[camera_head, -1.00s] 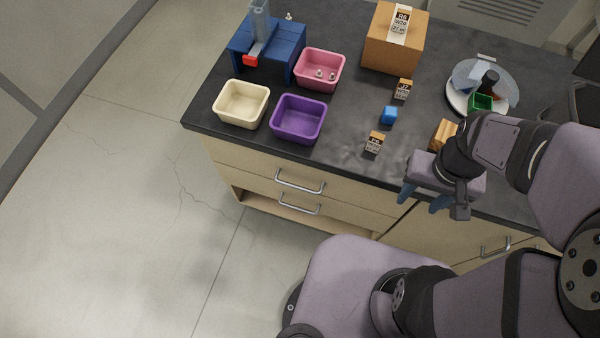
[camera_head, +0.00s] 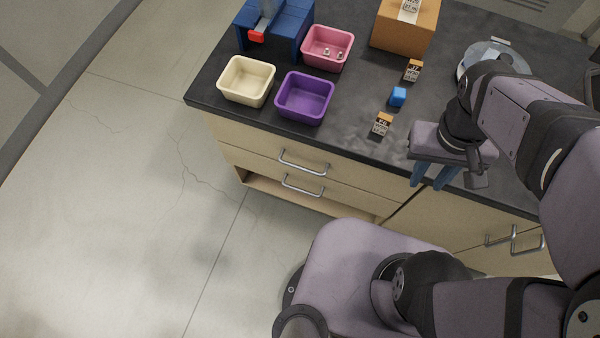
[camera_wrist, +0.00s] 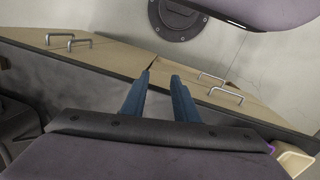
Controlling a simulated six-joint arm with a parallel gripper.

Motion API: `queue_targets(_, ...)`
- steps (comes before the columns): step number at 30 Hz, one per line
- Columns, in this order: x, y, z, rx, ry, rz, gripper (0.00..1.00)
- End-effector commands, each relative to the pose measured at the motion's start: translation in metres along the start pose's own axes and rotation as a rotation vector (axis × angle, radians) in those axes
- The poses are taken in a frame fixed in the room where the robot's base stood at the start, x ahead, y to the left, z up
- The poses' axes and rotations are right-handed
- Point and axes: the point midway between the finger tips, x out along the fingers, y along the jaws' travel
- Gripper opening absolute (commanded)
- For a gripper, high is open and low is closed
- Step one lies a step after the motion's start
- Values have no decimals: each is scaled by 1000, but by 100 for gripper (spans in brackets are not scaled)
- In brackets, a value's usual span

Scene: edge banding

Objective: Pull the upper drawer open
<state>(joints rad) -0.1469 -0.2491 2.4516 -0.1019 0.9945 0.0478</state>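The upper drawer (camera_head: 262,152) is closed, a wooden front just under the dark worktop. Its silver bar handle (camera_head: 303,163) is empty. A second silver handle (camera_head: 303,185) sits just below it. My gripper (camera_head: 430,180) is to the right of the upper handle, by the worktop's front edge, with blue fingers pointing down. In the wrist view my gripper (camera_wrist: 160,84) has its fingers apart with nothing between them. Two drawer handles show there to the right of the fingers, with one handle (camera_wrist: 226,95) nearer the worktop.
A cream bin (camera_head: 247,82), a purple bin (camera_head: 304,98) and a pink bin (camera_head: 327,48) stand on the worktop (camera_head: 350,95). A small box (camera_head: 381,124) stands near its front edge. Cabinet handles (camera_head: 514,240) are at the right. The floor left of the cabinet is clear.

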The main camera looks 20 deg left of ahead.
Motion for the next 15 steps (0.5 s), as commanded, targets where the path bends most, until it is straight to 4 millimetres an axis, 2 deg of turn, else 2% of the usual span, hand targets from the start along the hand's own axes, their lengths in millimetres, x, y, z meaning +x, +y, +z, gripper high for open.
queue_targets(1,9,-5,0,-52,-9,28,27)
queue_targets(9,33,-26,-6,-363,-33,271,27)
queue_targets(15,37,-50,-24,-609,40,522,27)
